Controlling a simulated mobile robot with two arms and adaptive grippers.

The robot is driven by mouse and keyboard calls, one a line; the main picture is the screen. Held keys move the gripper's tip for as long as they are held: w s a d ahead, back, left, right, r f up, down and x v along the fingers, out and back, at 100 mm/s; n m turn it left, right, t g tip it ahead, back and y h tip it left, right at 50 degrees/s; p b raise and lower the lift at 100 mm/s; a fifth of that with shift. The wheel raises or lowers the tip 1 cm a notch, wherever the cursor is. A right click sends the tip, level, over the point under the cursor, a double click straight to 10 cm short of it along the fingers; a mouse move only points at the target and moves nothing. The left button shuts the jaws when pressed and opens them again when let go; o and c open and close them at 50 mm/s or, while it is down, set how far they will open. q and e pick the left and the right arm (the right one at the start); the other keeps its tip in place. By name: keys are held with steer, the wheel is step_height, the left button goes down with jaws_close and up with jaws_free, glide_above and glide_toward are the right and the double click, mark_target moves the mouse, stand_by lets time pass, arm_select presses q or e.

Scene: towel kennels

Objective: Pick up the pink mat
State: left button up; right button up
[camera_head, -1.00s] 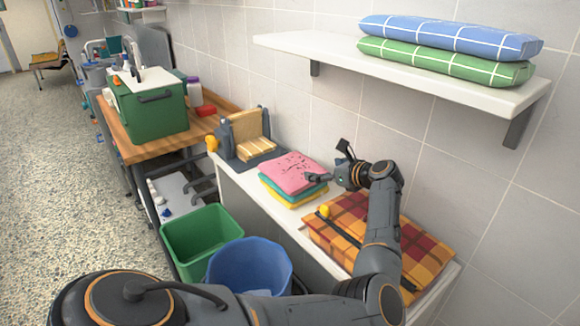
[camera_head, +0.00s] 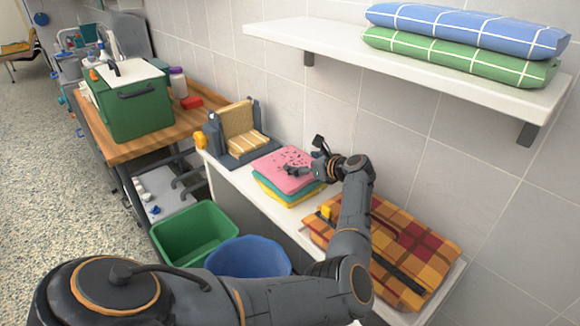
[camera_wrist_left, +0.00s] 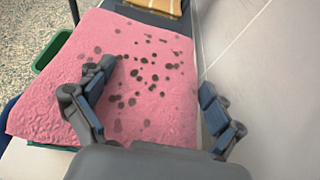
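The pink mat (camera_head: 283,170) lies on top of a folded stack on the white counter, above a teal and a yellow layer (camera_head: 280,196). Dark spots mark its upper face. In the left wrist view the pink mat (camera_wrist_left: 130,75) fills the middle and left. My left gripper (camera_head: 306,158) is at the right edge of the stack, fingers spread. In the left wrist view my left gripper (camera_wrist_left: 158,100) is open and empty, one finger over the mat and the other beyond its right edge, near the wall. My right gripper does not show.
An orange plaid cushion (camera_head: 425,245) lies on the counter to the right. A dark stand with a tan striped item (camera_head: 236,124) is behind the mat. Green (camera_head: 195,234) and blue (camera_head: 248,258) bins stand below. A white shelf (camera_head: 400,62) overhangs the counter.

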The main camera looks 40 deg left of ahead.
arm_select(q)
steer(key=c, duration=0.3)
steer(key=shift+a+f, duration=0.1)
steer(key=shift+a, duration=0.05)
steer(key=shift+c, duration=1.4)
